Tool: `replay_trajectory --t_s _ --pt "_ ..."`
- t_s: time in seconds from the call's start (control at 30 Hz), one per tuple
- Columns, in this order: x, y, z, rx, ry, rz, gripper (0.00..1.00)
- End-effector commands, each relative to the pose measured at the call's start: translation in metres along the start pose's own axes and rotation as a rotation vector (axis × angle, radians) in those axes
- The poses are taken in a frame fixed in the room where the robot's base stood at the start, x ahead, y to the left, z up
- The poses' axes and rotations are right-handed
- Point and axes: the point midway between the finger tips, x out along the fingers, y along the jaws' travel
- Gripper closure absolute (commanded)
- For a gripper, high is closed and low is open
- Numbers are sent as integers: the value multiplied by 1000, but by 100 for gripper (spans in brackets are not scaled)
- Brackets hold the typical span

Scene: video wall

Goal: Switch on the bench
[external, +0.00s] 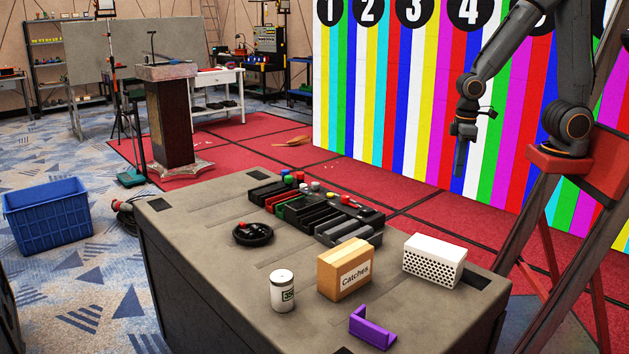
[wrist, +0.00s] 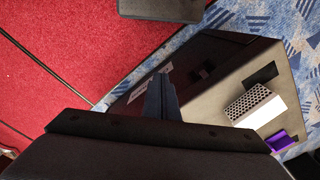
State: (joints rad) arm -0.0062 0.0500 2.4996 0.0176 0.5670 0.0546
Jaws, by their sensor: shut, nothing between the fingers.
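The bench (external: 215,262) is a grey block with a flat top and dark sides, in the front middle of the external view. Its top also shows in the wrist view (wrist: 231,89), beside a dark side face with a pale label and a small dark raised part (wrist: 204,72). I cannot tell whether that part is a switch. My gripper (external: 460,172) hangs pointing down beyond the bench's far right side, apart from it, in front of the striped wall. Its fingers (wrist: 160,97) are shut and empty, and hide part of the dark side face.
On the bench top stand a white perforated box (external: 434,262), a cardboard box (external: 343,270), a white jar (external: 283,291), a purple bracket (external: 372,328), a black round dish (external: 253,235) and a row of dark trays (external: 310,215). Red carpet (external: 330,169) lies open behind.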

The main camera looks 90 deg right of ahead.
Motion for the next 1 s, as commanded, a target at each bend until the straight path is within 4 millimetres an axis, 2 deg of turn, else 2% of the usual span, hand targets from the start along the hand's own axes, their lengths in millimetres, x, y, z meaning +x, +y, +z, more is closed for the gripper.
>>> replay_trajectory --t_s 0.2,0.4,0.6,0.7,0.8,1.0 --pt "-21 -17 -86 206 19 -28 100" --pt "-34 -37 -171 427 34 -66 100" --pt "-40 -56 -235 609 37 -104 100" --pt "-40 -62 -255 669 37 -118 100" --pt "-41 -66 -266 705 37 -126 100" --pt "-41 -68 -273 725 37 -131 100"
